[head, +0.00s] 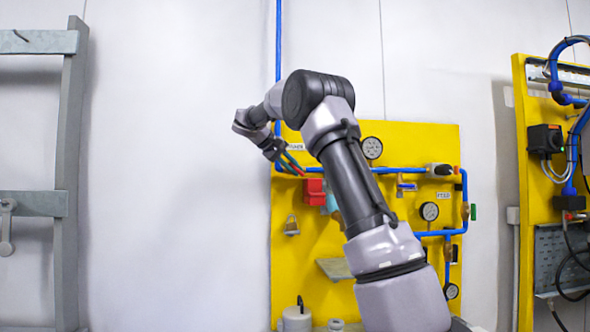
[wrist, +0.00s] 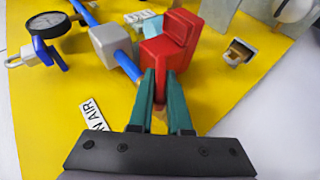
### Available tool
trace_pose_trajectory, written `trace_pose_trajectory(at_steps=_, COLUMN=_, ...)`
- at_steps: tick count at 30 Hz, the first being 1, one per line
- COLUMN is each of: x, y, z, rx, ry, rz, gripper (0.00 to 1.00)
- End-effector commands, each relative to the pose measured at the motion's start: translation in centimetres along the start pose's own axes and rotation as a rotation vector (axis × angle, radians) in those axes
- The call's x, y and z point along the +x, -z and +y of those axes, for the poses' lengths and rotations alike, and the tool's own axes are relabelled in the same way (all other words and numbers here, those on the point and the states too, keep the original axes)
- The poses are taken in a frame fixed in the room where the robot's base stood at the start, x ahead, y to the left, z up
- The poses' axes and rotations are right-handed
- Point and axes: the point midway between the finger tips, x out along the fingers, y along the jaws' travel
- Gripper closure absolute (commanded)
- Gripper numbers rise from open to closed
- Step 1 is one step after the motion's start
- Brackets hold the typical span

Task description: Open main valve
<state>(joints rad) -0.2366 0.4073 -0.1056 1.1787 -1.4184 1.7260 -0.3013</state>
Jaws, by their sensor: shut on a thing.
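The main valve shows as a red block (head: 314,192) on the left part of the yellow panel, on the blue pipe line. In the wrist view its red body (wrist: 170,45) has a raised upper part, with a narrower red piece facing me. My gripper (head: 298,172) reaches the valve from the upper left. In the wrist view, the two green fingers of my gripper (wrist: 161,75) are shut on that narrower red piece, one on each side. A white label ending in "AIR" (wrist: 93,114) lies beside the fingers. My arm hides part of the panel right of the valve.
A second yellow panel (head: 535,220) with cables stands at right. A grey frame (head: 70,170) stands at left, with bare wall between.

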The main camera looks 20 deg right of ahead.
Motion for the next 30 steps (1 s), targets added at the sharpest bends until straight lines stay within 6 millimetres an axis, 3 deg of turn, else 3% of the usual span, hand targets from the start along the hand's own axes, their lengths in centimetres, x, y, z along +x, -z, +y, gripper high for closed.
trace_pose_trajectory(at_steps=15, x=0.06, y=-0.05, z=-0.52, rx=-0.183, ry=-0.433, rz=-0.001, gripper=1.00)
trace_pose_trajectory(at_steps=30, x=0.23, y=-0.12, z=-0.48, rx=-0.266, ry=-0.642, rz=-0.002, gripper=1.00)
